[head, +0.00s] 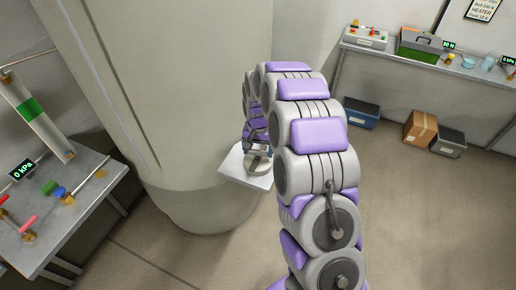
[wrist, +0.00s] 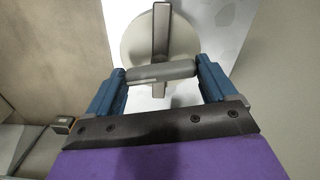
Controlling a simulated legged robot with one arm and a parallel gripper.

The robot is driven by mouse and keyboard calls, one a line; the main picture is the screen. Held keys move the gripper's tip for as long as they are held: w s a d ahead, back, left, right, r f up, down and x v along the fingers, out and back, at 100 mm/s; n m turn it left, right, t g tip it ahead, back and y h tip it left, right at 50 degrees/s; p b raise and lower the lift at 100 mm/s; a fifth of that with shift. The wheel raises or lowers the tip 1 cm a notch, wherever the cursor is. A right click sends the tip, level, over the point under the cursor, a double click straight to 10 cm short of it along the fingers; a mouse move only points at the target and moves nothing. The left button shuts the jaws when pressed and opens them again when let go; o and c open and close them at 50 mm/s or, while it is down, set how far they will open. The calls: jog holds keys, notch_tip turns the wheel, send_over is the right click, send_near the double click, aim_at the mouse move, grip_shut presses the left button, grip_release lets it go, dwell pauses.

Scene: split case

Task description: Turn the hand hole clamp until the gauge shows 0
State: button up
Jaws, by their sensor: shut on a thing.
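The hand hole clamp (wrist: 160,38) shows in the wrist view as a pale round plate with a flat upright bar across it and a grey cylindrical handle (wrist: 160,72) crosswise in front. My gripper (wrist: 161,76) has its blue fingers at the two ends of this handle and is shut on it. In the head view my gripper (head: 256,146) is small and partly hidden by my arm, at the clamp (head: 258,163) on a white plate (head: 236,168). A display at the left reads 0 kPa (head: 21,168). A display at the back right seems to read 90 N (head: 448,44).
A large grey column (head: 180,90) stands left of my arm. A bench (head: 100,200) with coloured valve handles is at the left.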

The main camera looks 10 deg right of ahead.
aim_at(258, 150)
jog(key=shift+w+r+n+p, duration=0.1)
jog(key=shift+r+n+p, duration=0.1)
jog(key=shift+n+p, duration=1)
jog(key=shift+f+n+p, duration=0.1)
jog(key=shift+n+p, duration=0.8)
jog(key=shift+n, duration=0.5)
jog(key=o, duration=0.8)
jog(key=shift+o, duration=0.2)
notch_tip(258, 150, up, 17)
jog(key=p, duration=0.2)
jog(key=shift+a, duration=0.1)
